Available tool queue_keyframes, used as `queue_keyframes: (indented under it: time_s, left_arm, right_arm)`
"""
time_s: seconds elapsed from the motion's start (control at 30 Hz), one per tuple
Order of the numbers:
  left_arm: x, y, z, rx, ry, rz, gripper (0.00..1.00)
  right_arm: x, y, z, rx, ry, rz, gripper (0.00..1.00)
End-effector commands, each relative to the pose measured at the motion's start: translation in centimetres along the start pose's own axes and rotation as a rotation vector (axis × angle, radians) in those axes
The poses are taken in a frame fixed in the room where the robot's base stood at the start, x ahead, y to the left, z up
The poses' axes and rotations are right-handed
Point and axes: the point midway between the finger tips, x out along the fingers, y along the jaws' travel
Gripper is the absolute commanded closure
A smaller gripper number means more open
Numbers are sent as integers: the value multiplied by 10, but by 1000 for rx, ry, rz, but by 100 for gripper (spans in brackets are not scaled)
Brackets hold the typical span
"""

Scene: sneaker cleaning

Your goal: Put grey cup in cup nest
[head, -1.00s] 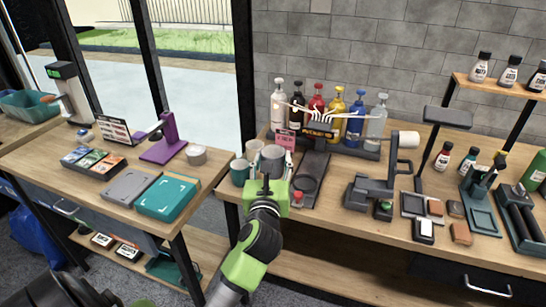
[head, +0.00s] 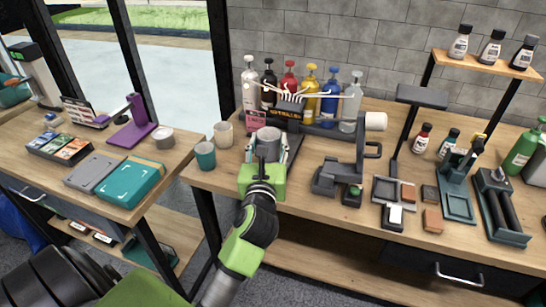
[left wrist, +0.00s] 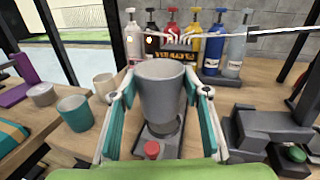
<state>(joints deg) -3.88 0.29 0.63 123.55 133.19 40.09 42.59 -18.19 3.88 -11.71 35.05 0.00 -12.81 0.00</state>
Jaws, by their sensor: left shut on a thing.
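The grey cup (head: 268,140) is upright between the fingers of my left gripper (head: 265,152). In the left wrist view the two fingers press on opposite sides of the cup (left wrist: 161,92). A dark base that looks like the cup nest (head: 294,147) lies behind and right of the cup. In the left wrist view this base (left wrist: 169,147) shows under the cup, with a red knob (left wrist: 152,149) at its near end. The cup hides the nest's ring. I cannot tell whether the cup's bottom touches it. My right gripper is not in view.
A teal cup (head: 205,155) and a cream cup (head: 223,134) stand left of the held cup. Several bottles (head: 330,96) stand in a row behind. A dark grey device (head: 340,172) stands to the right. A gap separates the side table (head: 180,140) from this bench.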

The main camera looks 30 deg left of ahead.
Motion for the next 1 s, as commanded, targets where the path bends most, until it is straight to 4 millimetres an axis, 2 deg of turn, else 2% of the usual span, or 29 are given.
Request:
queue_keyframes:
  time_s: [0.1, 0.3, 0.5, 0.7, 1.0]
  left_arm:
    - [21, 0, -27, 1, 4, 1, 72]
    - [42, -1, -51, -1, 0, 0, 72]
    - [51, -1, -61, -1, 0, 0, 72]
    - [51, 1, -91, -2, 2, 1, 72]
    - [51, 0, -92, -1, -1, -1, 72]
  right_arm:
    - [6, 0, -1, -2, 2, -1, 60]
    - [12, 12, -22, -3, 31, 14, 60]
    - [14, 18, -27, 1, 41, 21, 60]
    - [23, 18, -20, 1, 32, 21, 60]
    - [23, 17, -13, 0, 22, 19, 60]
